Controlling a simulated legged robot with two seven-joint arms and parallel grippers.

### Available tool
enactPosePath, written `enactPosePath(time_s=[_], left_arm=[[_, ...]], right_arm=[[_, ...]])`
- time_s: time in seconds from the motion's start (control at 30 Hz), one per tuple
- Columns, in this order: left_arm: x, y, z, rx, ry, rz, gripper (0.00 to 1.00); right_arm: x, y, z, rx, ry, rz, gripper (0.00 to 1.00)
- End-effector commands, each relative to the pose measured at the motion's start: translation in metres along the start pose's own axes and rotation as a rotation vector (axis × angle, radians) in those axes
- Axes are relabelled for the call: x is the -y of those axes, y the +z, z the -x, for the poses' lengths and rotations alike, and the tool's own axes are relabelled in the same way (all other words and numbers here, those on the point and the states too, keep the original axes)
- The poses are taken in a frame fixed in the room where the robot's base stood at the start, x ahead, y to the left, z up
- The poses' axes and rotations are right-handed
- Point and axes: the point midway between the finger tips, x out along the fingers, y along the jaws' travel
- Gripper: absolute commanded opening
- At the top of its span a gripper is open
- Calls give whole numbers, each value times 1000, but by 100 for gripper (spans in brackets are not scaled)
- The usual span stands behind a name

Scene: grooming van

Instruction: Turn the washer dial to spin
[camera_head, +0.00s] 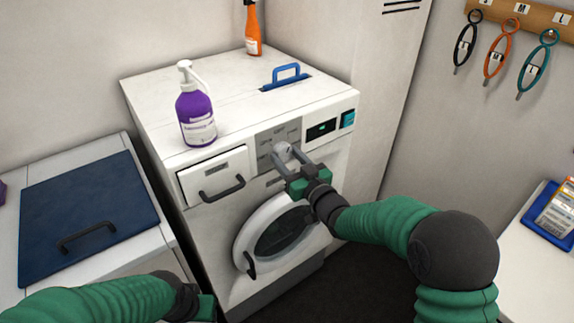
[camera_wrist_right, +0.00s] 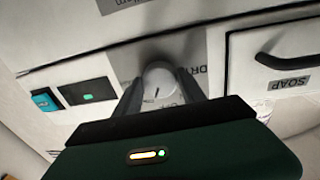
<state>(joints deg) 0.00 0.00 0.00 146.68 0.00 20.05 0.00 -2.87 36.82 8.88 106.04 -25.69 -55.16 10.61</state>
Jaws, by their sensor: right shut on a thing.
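The white washer (camera_head: 219,237) stands in the middle of the head view. Its round white dial (camera_head: 282,152) sits on a grey label panel on the front. My right gripper (camera_head: 290,158) is shut on the dial, one finger on each side of it. In the right wrist view the dial (camera_wrist_right: 159,82) shows between the two dark fingers, with a short dark pointer line on its face. The printed setting words are partly hidden or too small to read. My left gripper (camera_head: 203,306) is at the bottom edge of the head view, away from the washer's dial; its fingers cannot be made out.
A small display (camera_head: 321,129) and a teal button (camera_head: 348,119) are right of the dial. The soap drawer (camera_head: 213,176) is left of it, shut. The round door (camera_head: 252,238) below looks shut. A purple pump bottle (camera_head: 196,115) and an orange spray bottle (camera_head: 253,30) stand on top.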

Motion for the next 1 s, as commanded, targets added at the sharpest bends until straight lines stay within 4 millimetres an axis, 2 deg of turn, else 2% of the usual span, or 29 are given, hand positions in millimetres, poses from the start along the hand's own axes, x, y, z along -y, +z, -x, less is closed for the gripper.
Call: enactPosePath(time_s=[0.03,0.1,1.0], left_arm=[[0,3,-13,0,0,0,36],[0,5,-22,0,0,0,36],[0,29,-122,0,0,0,36]], right_arm=[[-1,6,0,-7,0,44,7],[-1,6,0,-14,-1,112,7],[-2,7,0,-89,-28,953,7]])
